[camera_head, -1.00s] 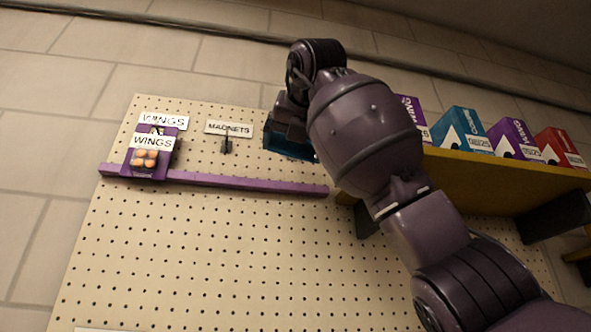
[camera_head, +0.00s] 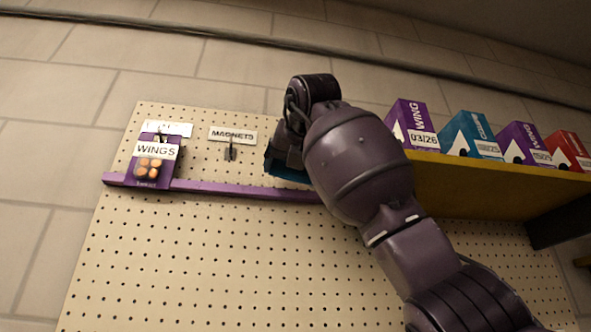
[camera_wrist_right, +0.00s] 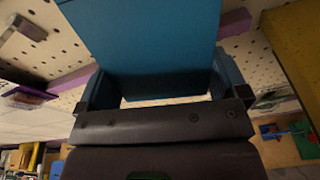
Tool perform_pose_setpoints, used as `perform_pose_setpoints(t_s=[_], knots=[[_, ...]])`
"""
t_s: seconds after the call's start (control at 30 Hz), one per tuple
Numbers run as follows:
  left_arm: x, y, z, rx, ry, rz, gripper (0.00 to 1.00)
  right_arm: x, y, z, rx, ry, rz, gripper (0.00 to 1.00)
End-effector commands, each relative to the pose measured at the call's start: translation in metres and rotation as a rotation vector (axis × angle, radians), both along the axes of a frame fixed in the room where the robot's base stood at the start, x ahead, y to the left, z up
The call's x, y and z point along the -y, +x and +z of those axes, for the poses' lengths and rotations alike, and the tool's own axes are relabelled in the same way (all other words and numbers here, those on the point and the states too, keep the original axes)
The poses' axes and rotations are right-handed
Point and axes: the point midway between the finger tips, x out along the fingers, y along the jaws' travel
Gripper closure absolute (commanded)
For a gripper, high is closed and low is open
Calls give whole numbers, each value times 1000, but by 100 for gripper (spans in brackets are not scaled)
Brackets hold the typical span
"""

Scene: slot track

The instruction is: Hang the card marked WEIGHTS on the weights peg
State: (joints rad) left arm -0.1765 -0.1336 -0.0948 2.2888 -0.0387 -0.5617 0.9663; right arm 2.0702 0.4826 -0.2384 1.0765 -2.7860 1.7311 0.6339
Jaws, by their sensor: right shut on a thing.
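My right gripper (camera_head: 289,146) is high at the pegboard, right of the MAGNETS peg, partly hidden behind my own wrist. It is shut on a teal card (camera_head: 284,167); in the right wrist view the teal card (camera_wrist_right: 150,35) sits between the two fingers of the gripper (camera_wrist_right: 165,92). No lettering on the card shows, so I cannot read its mark. No peg label reading WEIGHTS is visible; my arm covers the board right of the MAGNETS label (camera_head: 232,134). My left gripper is not in view.
A purple WINGS card (camera_head: 152,165) hangs at the left. The MAGNETS peg (camera_head: 231,152) is empty. A purple rail (camera_head: 235,190) runs below the pegs. A yellow shelf (camera_head: 470,185) with several boxes (camera_head: 412,126) stands at the right. The lower pegboard (camera_head: 200,260) is clear.

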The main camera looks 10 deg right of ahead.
Motion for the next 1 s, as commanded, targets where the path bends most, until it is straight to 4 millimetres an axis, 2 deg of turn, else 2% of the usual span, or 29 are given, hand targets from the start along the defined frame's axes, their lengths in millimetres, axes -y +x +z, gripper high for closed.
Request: perform_pose_setpoints(t_s=[0.53,1.0], knots=[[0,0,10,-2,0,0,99,1,25,-4,1,0,-2,34],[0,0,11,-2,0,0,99,1,30,-8,1,0,0,34]])
